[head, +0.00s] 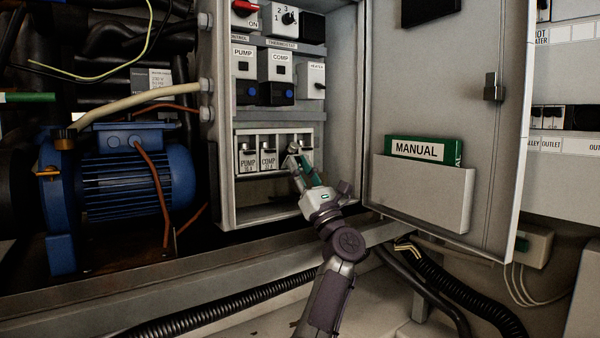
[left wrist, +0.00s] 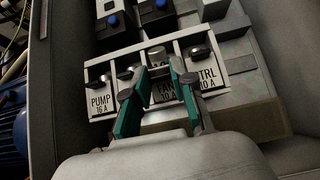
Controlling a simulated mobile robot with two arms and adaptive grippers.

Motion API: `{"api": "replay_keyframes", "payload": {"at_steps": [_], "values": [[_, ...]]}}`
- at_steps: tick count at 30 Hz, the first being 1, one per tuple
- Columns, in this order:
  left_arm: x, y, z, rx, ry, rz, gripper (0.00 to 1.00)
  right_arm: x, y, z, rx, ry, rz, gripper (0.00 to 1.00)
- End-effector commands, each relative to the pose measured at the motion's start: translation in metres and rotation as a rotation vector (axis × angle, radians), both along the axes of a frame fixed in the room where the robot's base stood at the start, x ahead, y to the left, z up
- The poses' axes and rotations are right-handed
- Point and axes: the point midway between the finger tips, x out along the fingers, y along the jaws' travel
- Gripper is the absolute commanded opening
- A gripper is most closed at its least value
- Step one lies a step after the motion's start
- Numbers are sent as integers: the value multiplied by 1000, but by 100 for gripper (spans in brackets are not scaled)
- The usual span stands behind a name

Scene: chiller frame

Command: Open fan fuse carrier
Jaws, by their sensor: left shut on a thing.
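The row of fuse carriers sits in a pale frame (head: 238,134) low in the open cabinet. The pump carrier (head: 246,157) and comp carrier (head: 268,156) show at its left. In the left wrist view the fan fuse carrier (left wrist: 168,93), labelled FAN 10 A, lies between my fingers, with a grey rounded part above the label. My left gripper (head: 294,160) is shut on this carrier; its green-padded fingers also show in the left wrist view (left wrist: 160,72). The control carrier (left wrist: 207,77) is just right of the fingers. My gripper hides much of the fan carrier in the head view.
Pump and comp switches (head: 244,68) with blue buttons sit above the carriers. The cabinet door (head: 490,150) stands open at the right, with a pocket (head: 425,190) holding a green manual (head: 420,149). A blue motor (head: 130,180) stands at the left. Black hoses run below.

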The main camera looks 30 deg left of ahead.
Motion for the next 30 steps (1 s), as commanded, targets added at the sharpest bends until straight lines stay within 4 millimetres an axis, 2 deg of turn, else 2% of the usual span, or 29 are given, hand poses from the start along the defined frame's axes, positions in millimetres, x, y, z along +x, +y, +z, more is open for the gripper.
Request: {"api": "replay_keyframes", "payload": {"at_steps": [6,23,24,28,30], "values": [[0,-1,-3,37,-15,-1,0,0,0,-7,0,0,0,40],[0,-1,-3,51,-20,-1,0,0,0,-8,0,-1,0,40],[0,-1,-3,51,-20,-1,28,0,0,-8,0,-1,0,40],[0,-1,-3,50,-20,-1,50,0,0,-8,1,-1,1,40],[0,-1,-3,50,-21,0,50,-1,0,-8,1,-1,1,40]]}}
